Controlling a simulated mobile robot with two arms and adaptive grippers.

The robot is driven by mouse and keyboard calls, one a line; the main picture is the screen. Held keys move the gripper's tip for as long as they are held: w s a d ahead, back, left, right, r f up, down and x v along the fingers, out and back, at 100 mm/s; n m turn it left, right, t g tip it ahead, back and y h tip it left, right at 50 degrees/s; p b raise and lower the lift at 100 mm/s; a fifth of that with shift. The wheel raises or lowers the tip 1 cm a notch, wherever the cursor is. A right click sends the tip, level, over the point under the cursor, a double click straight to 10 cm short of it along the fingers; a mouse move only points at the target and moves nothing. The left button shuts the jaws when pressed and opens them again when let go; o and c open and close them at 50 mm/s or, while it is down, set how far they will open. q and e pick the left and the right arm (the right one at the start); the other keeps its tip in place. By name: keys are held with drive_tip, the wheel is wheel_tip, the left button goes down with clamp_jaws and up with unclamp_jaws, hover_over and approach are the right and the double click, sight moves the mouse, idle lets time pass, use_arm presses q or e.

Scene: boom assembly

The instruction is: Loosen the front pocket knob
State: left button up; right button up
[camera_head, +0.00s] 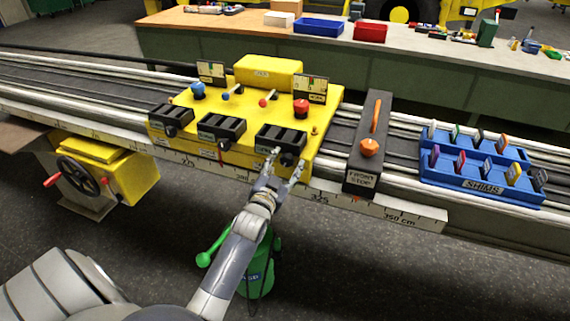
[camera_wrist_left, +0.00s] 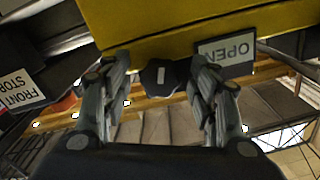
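The front pocket (camera_head: 282,138) is a black slotted block at the right end of the yellow carriage (camera_head: 245,160). Its knob (camera_head: 288,159) is small, dark and on the near face. In the left wrist view the knob (camera_wrist_left: 158,77) is black and faceted with a pale mark, between the two fingers. My left gripper (camera_head: 284,169) is at the knob from the near side. Its fingers (camera_wrist_left: 162,92) are spread, one on each side of the knob, with visible gaps. An OPEN label (camera_wrist_left: 226,53) shows beside the right finger. My right gripper is not in view.
The front stop (camera_head: 366,150) with its orange knob stands right of the carriage on the rail. A blue shims rack (camera_head: 485,185) is farther right. Two other black pockets (camera_head: 221,130) (camera_head: 171,119) lie left. A handwheel (camera_head: 82,177) and a green canister (camera_head: 255,275) are below the rail.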

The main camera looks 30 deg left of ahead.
use_arm(q)
drive_tip(key=v, duration=1.2)
idle(0.5)
